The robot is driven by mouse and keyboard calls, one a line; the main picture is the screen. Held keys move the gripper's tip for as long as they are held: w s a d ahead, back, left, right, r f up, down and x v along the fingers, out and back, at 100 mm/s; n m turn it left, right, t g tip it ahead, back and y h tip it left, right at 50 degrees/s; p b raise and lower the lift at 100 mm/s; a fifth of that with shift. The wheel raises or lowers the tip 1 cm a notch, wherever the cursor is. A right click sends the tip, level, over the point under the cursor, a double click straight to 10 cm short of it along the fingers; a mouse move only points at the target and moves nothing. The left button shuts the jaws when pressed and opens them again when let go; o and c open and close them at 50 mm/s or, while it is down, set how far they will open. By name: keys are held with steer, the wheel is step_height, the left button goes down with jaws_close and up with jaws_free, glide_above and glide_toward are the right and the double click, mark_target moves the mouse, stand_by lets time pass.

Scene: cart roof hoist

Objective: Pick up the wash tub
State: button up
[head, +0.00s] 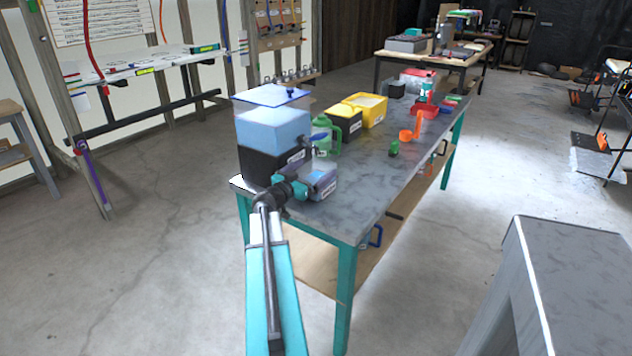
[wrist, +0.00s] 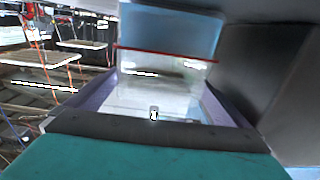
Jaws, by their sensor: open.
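The jaws are open, and the tub's underside is hidden.
The grey workbench (head: 372,190) has teal legs. Behind the tank stand a green jug (head: 326,136) and yellow bins (head: 366,108). An orange scoop (head: 410,134) and a small green item (head: 394,148) lie farther along.

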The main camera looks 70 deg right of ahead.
steer(key=shift+x, duration=1.15)
steer(key=c, duration=2.1)
steer(key=shift+r, duration=0.2)
